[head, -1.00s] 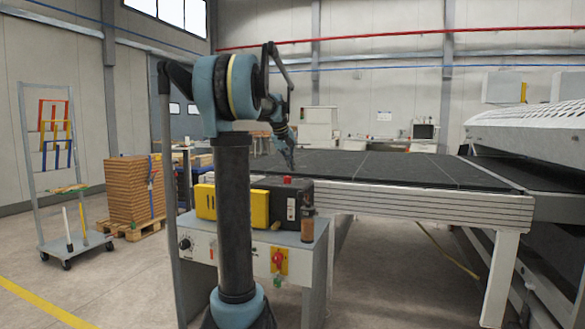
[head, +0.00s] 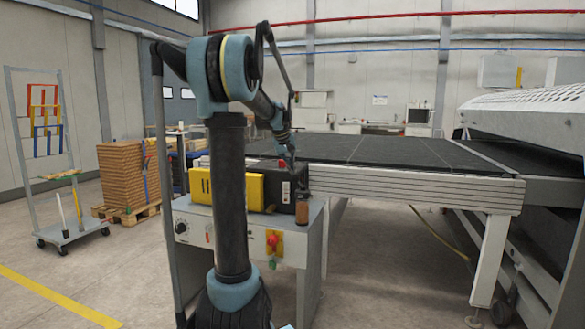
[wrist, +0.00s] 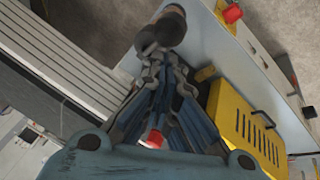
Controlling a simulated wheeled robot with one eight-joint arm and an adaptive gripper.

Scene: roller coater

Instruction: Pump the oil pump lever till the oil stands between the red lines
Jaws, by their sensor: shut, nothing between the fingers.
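My gripper (head: 293,171) is shut and empty, pointing down above the right end of the control cabinet (head: 200,232). In the wrist view its fingers (wrist: 160,62) are together. A brown cylinder with a dark top (head: 303,213) stands at the cabinet's right edge, just below and right of my fingertips. In the wrist view a dark brown rounded part (wrist: 163,30) lies just beyond the fingertips; I cannot tell whether they touch. It may belong to the oil pump. I cannot make out a lever, an oil level or red lines.
A yellow vented box (head: 228,188) and a black box with a pale label (head: 287,192) sit on the cabinet. A red switch on a yellow plate (head: 273,241) is on its front. The conveyor table (head: 400,152) stands close behind and to the right.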

